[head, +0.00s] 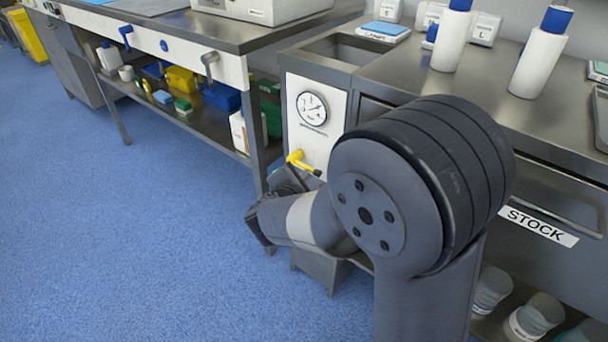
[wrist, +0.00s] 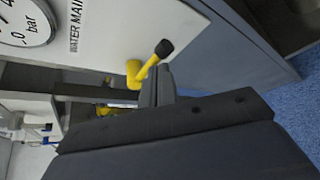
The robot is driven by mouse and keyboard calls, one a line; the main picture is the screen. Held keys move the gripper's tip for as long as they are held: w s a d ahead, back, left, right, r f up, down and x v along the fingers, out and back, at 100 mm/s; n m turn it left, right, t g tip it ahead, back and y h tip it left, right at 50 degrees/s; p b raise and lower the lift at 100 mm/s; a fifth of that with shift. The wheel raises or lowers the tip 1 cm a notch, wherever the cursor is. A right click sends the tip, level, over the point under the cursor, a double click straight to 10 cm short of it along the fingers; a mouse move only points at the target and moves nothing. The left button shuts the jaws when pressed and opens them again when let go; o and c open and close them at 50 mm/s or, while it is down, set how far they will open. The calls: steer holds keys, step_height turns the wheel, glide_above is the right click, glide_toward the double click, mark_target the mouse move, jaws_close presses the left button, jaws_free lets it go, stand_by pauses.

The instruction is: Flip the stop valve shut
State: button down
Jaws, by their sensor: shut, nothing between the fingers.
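The stop valve has a yellow lever (wrist: 146,69) with a black tip, on a white panel (wrist: 120,30) below a round gauge. In the wrist view the lever runs slanted from its yellow hub to the black tip. It also shows in the head view, where the yellow lever (head: 299,160) sticks out from the panel under the gauge. My gripper (wrist: 158,82) is shut and empty, its fingertips right beside the lever; I cannot tell whether they touch it. In the head view my arm hides most of the gripper.
A pressure gauge (head: 312,108) is above the valve and a "WATER MAIN" label (wrist: 76,25) is beside it in the wrist view. The steel counter (head: 420,85) is at right, with a drawer marked STOCK (head: 538,225). Blue floor (head: 120,240) is open at left.

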mark_target(295, 156)
steer(key=shift+r+p, duration=0.4)
steer(key=shift+p, duration=0.5)
steer(key=w+a+r+n+g+h+p, duration=0.3)
steer(key=n+p, duration=0.5)
steer(key=p, duration=1.5)
step_height(295, 156, up, 2)
steer(key=a+g+h, duration=0.1)
steer(key=g+h, duration=0.1)
steer(key=h, duration=0.1)
steer(key=shift+w+a+r, duration=0.2)
steer(key=shift+w, duration=0.05)
steer(key=shift+r, duration=0.15)
steer(key=shift+r+p, duration=0.55)
steer(key=shift+r, duration=0.2)
steer(key=shift+f, duration=0.1)
